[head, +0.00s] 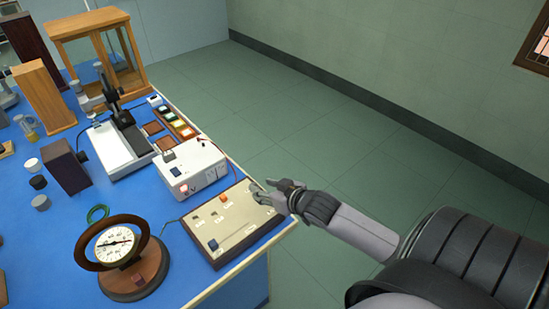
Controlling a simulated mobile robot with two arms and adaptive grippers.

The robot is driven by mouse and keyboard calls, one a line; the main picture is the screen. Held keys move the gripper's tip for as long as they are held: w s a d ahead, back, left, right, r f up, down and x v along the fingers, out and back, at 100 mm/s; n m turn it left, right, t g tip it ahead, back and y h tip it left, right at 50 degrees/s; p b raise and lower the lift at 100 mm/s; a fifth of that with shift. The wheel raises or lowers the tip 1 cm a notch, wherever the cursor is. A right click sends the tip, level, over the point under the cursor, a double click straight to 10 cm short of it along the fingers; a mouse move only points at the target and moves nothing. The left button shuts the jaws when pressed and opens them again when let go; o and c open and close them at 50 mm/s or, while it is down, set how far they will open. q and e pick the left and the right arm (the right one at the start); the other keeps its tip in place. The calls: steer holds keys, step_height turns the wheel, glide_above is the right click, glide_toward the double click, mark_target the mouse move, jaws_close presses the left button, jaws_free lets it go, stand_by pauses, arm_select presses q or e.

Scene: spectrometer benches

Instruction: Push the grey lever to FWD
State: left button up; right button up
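A beige control box (233,226) lies on the blue bench near its right edge. On its top are an orange switch (224,198), a small dark grey piece (213,244) near the front left corner, and several small labels too small to read. I cannot tell for sure which piece is the grey lever or which way it points. My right gripper (262,190) reaches in from the right, over the box's far right corner. I cannot tell whether it touches the box or how far its fingers are apart. My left gripper is not in view.
A white power unit (191,169) stands just behind the box. A round dial gauge (115,244) on a wooden base stands to its left. A wooden glass-sided case (97,47) and a dark block (66,167) stand farther off. The floor right of the bench is clear.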

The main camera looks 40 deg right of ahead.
steer(key=shift+v, duration=2.65)
